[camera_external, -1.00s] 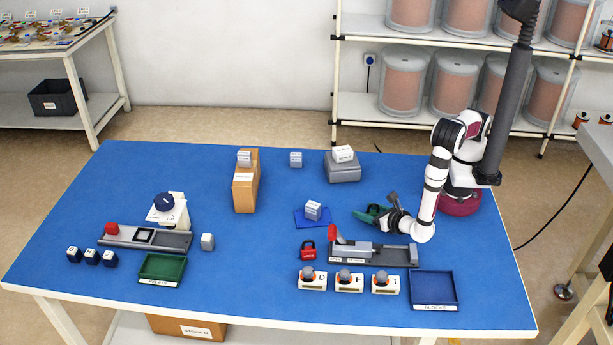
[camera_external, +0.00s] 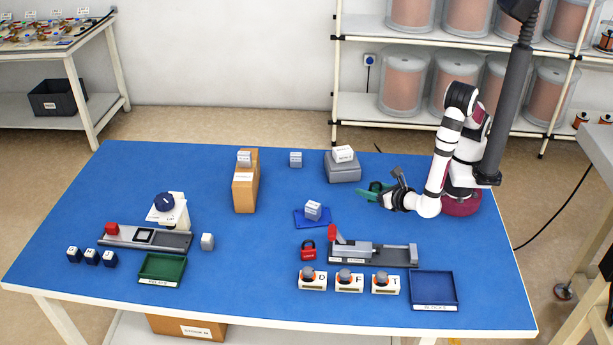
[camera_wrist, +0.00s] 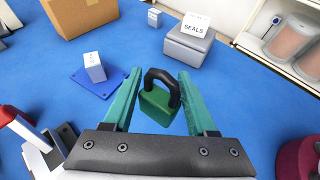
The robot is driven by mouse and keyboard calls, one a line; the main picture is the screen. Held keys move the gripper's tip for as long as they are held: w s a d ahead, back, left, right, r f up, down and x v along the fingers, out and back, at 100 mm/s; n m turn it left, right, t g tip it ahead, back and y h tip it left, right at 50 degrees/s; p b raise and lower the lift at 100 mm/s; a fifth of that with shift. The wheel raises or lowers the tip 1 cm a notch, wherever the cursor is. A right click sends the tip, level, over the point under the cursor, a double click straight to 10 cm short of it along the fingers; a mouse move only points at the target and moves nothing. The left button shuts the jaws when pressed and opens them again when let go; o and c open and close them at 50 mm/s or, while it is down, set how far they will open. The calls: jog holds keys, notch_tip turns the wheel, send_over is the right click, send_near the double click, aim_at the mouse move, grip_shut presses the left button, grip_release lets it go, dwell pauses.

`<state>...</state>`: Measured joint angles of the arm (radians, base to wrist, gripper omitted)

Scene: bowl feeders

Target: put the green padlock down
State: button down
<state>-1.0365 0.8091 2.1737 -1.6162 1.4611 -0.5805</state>
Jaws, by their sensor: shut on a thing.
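The green padlock (camera_wrist: 155,106) with its black shackle is between the two teal fingers of my gripper (camera_wrist: 160,78) in the wrist view. My gripper is shut on it. In the external view my gripper (camera_external: 373,191) is at the right of the blue table, behind the grey fixture with the red lever, its fingers pointing left. The padlock is too small there to make out clearly between the fingers. Its height above the table is hard to tell.
The grey fixture (camera_external: 387,253) and a red padlock (camera_external: 308,250) lie in front. A blue pad (camera_external: 300,220) with a grey block is left. A grey box (camera_external: 343,172) with a "SEALS" block stands behind. Blue table between them is clear.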

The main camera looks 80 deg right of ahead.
notch_tip(320, 180, up, 14)
jog(key=s+f+m+g+h, duration=0.1)
jog(key=s+f+m+g, duration=0.2)
jog(key=f+m+g, duration=0.95)
jog(key=w+a+r+m+g+y, duration=0.1)
jog(key=w+a+m+g+y, duration=0.3)
jog(key=m+y, duration=0.45)
jog(key=w+a+r+m+g+y, duration=0.1)
jog(key=w+a+m+g+y, duration=0.3)
jog(key=m+y, duration=0.4)
jog(key=w+d+r+m+t+y, duration=0.2)
jog(key=w+r+m+t+y, duration=0.25)
jog(key=w+m+t, duration=0.4)
jog(key=w+d+r+m+t+y, duration=0.25)
jog(key=w+r+m+t, duration=0.5)
jog(key=w, duration=0.65)
jog(key=m+g, duration=0.1)
jog(key=g, duration=0.1)
send_over(266, 249)
jog(key=shift+y, duration=0.45)
notch_tip(266, 249, down, 20)
jog(key=shift+f, duration=0.1)
notch_tip(266, 249, down, 3)
jog(key=shift+f, duration=0.3)
